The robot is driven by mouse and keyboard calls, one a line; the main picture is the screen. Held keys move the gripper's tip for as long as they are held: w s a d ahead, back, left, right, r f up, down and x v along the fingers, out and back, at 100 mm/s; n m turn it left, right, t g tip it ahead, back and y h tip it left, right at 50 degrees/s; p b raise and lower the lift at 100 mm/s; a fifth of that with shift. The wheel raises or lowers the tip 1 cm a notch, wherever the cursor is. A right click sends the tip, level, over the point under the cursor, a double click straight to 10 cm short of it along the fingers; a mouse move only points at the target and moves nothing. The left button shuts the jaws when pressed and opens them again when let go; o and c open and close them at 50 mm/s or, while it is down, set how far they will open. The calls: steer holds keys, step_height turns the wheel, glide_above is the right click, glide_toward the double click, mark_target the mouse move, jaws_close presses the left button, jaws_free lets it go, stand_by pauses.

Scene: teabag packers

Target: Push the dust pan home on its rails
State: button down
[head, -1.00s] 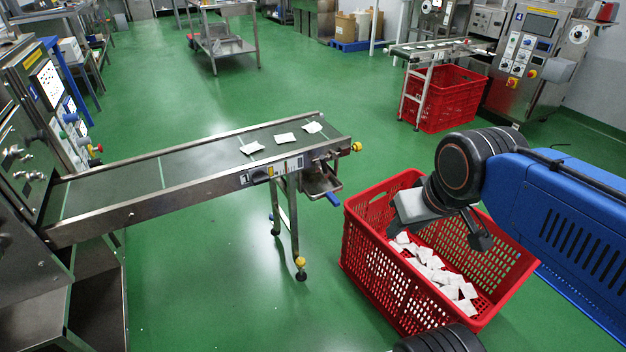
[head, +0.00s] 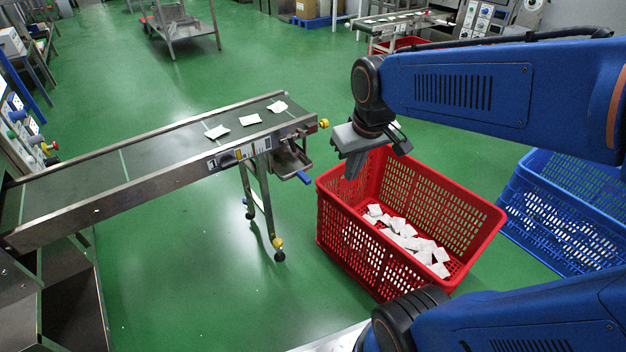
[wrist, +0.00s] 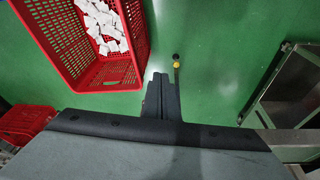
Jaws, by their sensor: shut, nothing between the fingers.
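The dust pan (head: 291,161) is a metal tray under the free end of the conveyor (head: 130,180). It juts out on the near side, and its blue handle (head: 304,177) points down and right. Its rails are too small to make out. My gripper (head: 354,172) is shut and empty, pointing down to the right of the pan, apart from it, at the red crate's back left corner. In the wrist view the closed fingers (wrist: 160,80) show against green floor; I cannot pick out the pan there.
A red crate (head: 335,235) with white teabags stands below and right of my gripper. A blue crate (head: 520,215) stands farther right. Teabags (head: 250,120) lie on the belt. A conveyor leg with a yellow caster (head: 279,243) stands left of the red crate. Floor between them is clear.

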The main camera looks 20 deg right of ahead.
mark_target(307, 176)
steer(key=w+f+n+g, duration=0.1)
steer(key=w+f+g, duration=0.1)
steer(key=w+f, duration=0.55)
steer(key=w+f+n+g, duration=0.1)
steer(key=w+f, duration=0.4)
steer(key=w, duration=0.6)
steer(key=w+a+f, duration=0.1)
steer(key=w+f, duration=0.3)
steer(key=f, duration=0.6)
steer(key=shift+f, duration=0.15)
steer(key=shift+w, duration=0.1)
steer(key=shift+w+a, duration=0.25)
steer(key=shift+w, duration=0.65)
steer(key=shift+w+a, duration=0.25)
steer(key=shift+w, duration=0.65)
